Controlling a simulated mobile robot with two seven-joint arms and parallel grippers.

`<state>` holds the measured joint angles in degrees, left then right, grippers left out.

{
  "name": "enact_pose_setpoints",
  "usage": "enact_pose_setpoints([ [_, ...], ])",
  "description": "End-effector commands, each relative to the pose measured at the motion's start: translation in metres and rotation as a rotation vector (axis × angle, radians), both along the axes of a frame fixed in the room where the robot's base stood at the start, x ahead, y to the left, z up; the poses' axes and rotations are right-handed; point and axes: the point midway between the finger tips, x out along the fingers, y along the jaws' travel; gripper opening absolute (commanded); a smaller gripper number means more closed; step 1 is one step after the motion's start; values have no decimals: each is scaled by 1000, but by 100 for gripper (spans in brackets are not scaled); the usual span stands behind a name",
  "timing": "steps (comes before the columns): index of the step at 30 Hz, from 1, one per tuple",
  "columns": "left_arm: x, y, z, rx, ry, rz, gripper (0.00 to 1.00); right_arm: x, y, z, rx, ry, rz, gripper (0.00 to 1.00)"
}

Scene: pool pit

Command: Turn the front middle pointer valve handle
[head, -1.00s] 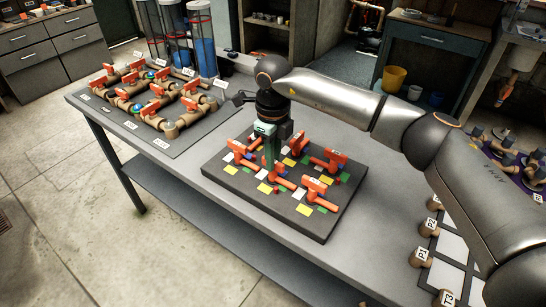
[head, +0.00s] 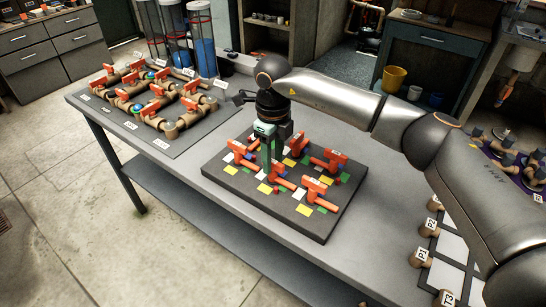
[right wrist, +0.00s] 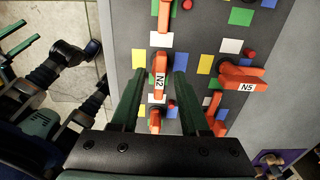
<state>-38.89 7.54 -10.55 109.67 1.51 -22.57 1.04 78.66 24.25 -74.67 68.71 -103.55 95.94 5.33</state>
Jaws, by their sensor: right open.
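The black valve board (head: 225,178) lies on the grey table and carries several orange-red pointer handles among coloured squares. The front middle handle, marked N2 (right wrist: 160,84), shows between the fingers in the right wrist view; in the head view it is partly hidden by my gripper. My right gripper (head: 271,162) is open and points down over this handle. Its green fingertips (right wrist: 160,74) stand on either side of N2, with gaps visible on both sides. My left gripper (right wrist: 18,38) shows at the left edge of the right wrist view, with its green fingers apart and empty.
Handle N5 (right wrist: 240,79) is to the right of N2. Other handles (head: 318,190) stand close around the gripper. A pipe board (head: 155,100) lies at the table's left. White panels with labelled pipe stubs (head: 425,257) lie at the right. Bare table shows between the boards.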

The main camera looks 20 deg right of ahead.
Motion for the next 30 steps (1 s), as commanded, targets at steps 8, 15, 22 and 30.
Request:
enact_pose_setpoints([
  [8,0,0,-2,0,0,0,50,1,0,21,1,-4,0,45],
  [15,0,0,-6,0,0,0,50,1,0,74,0,-5,0,45],
  [22,0,0,-7,0,0,0,50,0,0,113,0,-2,0,45],
  [30,0,0,-7,0,0,0,50,0,0,125,0,1,1,45],
])
